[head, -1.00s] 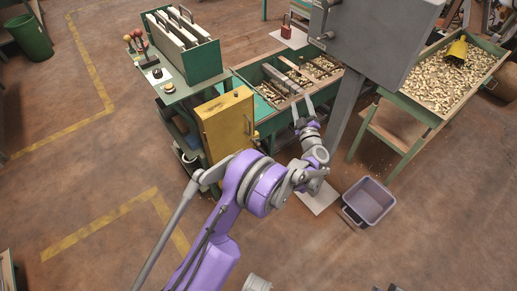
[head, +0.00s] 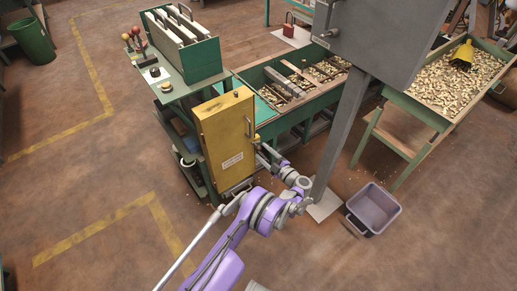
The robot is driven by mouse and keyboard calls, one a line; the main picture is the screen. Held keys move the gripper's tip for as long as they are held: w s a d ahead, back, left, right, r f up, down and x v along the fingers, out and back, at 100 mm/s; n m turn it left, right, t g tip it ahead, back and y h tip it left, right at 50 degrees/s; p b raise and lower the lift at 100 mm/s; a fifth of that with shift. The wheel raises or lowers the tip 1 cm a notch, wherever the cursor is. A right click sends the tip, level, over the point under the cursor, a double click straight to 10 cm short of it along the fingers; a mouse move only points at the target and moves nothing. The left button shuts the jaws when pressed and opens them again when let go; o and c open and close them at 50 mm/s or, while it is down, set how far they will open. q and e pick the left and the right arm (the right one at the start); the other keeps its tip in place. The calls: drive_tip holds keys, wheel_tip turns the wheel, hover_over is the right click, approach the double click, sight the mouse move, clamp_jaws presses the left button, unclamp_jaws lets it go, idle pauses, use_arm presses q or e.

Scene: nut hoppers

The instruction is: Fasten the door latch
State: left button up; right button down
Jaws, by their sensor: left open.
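The yellow cabinet door (head: 226,135) stands upright on the green machine and faces the front, with a white label low on its face. It looks flush with its box, though I cannot tell whether it is fully closed. A small latch part seems to sit at its right edge, too small to make out well. My left gripper (head: 264,154) is open beside the door's right edge, at about mid-height. I cannot tell whether its fingers touch the latch. My right gripper is not in view.
A green trough (head: 300,117) of nuts lies behind the gripper. A grey post (head: 340,132) under a grey box (head: 379,38) stands to the right. A grey bin (head: 373,208) is on the floor at right. A nut-filled hopper (head: 447,82) stands at far right.

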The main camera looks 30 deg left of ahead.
sight(258, 148)
use_arm(q)
drive_tip(key=shift+x, duration=1.95)
clamp_jaws()
